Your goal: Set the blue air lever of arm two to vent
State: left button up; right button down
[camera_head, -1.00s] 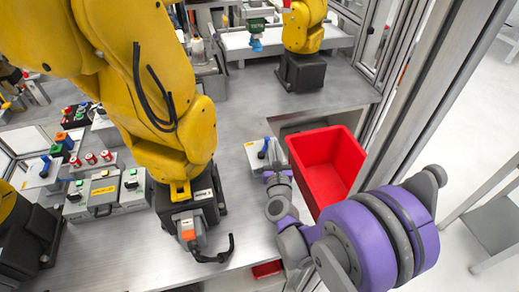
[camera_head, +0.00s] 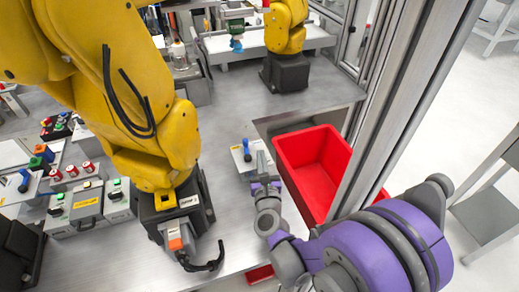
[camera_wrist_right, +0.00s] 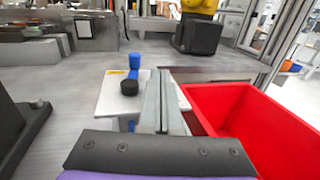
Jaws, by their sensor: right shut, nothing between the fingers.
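A blue lever (camera_head: 246,147) stands upright on a small white box (camera_head: 238,158) with a yellow label, left of the red bin. In the right wrist view the blue lever (camera_wrist_right: 134,62) is just left of my fingers, with a black round knob (camera_wrist_right: 129,88) in front of it. My right gripper (camera_head: 259,152) is shut and empty, its fingers over or beside the box's right side. I cannot tell whether they touch the lever. Another blue lever (camera_head: 24,180) is on a panel at the far left. My left gripper is out of view.
The red bin (camera_head: 289,165) stands close to the right of my gripper, beside a metal frame post (camera_head: 375,120). A large yellow arm (camera_head: 150,150) on a black base fills the left. Bare bench lies between base and lever box.

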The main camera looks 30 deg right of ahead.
jog(key=v, duration=0.6)
jog(key=shift+d, duration=0.1)
